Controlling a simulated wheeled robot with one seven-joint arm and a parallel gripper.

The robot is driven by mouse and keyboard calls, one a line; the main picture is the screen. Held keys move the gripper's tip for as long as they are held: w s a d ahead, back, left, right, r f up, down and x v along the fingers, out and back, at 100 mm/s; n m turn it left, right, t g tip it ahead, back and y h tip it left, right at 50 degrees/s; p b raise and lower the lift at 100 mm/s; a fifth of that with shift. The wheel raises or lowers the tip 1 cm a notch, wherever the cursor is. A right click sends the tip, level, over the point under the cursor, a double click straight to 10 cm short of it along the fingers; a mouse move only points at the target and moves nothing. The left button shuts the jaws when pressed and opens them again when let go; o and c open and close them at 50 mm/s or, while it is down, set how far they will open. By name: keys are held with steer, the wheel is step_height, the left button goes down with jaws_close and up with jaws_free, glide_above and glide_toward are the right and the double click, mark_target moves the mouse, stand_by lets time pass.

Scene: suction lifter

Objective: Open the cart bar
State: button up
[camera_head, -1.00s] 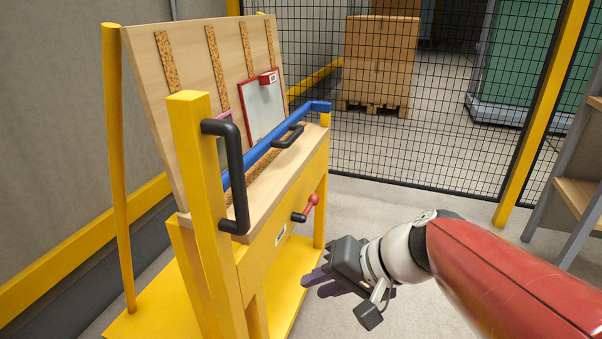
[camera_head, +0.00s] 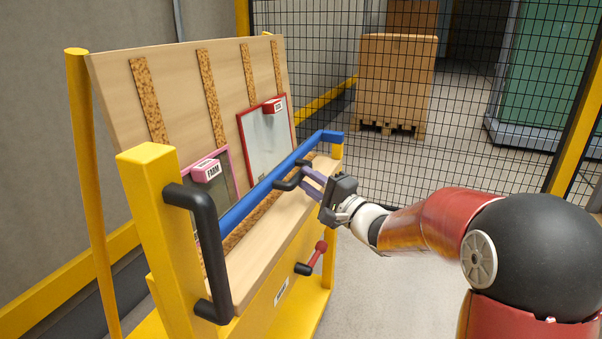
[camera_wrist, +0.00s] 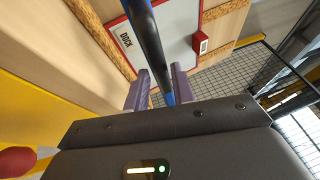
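The cart is a yellow frame (camera_head: 150,195) with a tilted wooden back. A blue bar (camera_head: 252,199) runs across its front, with a small black handle (camera_head: 284,185) near its far end. My gripper (camera_head: 308,183) is at this handle, its purple fingers pointing at it. In the wrist view, the fingers (camera_wrist: 160,88) stand apart on either side of the black and blue bar part (camera_wrist: 148,40). The gripper looks open around it; I cannot tell whether either finger touches it.
Framed panels lean on the back, one red-edged (camera_head: 267,140) and one pink-edged (camera_head: 212,178). A large black handle (camera_head: 208,250) is on the near post. A red-knobbed lever (camera_head: 313,258) sits below the bar. A mesh fence (camera_head: 470,130) stands behind. Floor at right is free.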

mark_target(301, 175)
steer(key=shift+x, duration=1.6)
steer(key=shift+c, duration=0.5)
jaws_close()
